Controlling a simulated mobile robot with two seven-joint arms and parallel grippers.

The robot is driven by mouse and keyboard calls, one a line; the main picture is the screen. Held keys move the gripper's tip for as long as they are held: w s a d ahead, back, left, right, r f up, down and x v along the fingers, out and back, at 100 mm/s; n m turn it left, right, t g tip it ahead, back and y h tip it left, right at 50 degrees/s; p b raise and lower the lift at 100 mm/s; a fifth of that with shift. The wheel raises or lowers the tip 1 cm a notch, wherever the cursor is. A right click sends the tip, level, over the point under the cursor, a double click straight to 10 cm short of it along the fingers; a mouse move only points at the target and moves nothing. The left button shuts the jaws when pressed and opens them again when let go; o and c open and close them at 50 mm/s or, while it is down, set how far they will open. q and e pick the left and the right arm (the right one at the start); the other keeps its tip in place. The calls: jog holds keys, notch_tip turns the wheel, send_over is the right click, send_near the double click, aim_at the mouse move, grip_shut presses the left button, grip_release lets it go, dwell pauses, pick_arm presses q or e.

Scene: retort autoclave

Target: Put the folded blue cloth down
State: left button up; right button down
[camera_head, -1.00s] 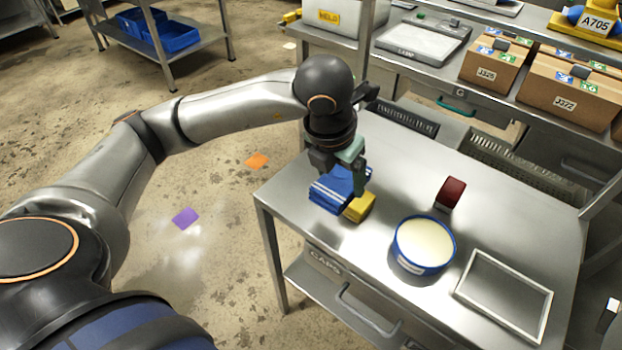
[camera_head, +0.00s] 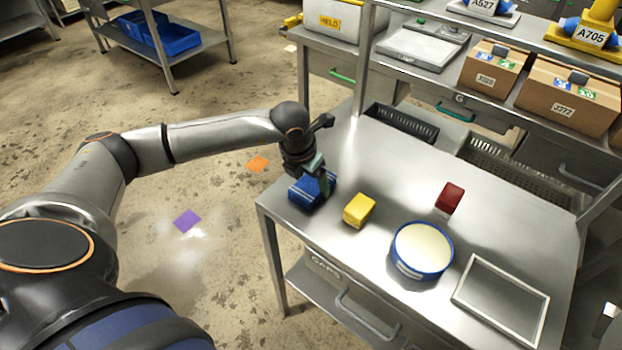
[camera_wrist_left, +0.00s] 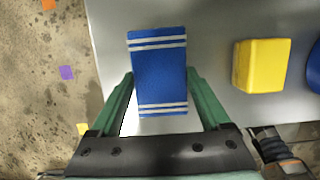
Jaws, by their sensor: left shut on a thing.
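The folded blue cloth (camera_head: 306,194) has white stripes and is at the left edge of the steel table (camera_head: 385,160). It also shows in the left wrist view (camera_wrist_left: 158,70), lying between the two green fingers. My left gripper (camera_head: 318,180) points down and is shut on the cloth; its fingers flank the cloth's long sides in the wrist view (camera_wrist_left: 160,88). The cloth is at or just above the table top; I cannot tell whether it touches. My right gripper is not in view.
A yellow block (camera_head: 359,210) stands right of the cloth, apart from it. Farther right are a round blue tub (camera_head: 422,252), a dark red block (camera_head: 450,197) and a framed flat panel (camera_head: 502,298). The table behind the yellow block is clear. Shelves with boxes (camera_head: 492,68) stand behind.

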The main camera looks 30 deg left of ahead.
pick_arm(q)
jog(key=o, duration=0.7)
jog(key=shift+f, duration=0.15)
jog(key=o, duration=0.3)
jog(key=b+v, duration=0.1)
jog(key=v, duration=1.1)
jog(key=shift+s+d+r, duration=0.2)
jog(key=shift+f, duration=0.1)
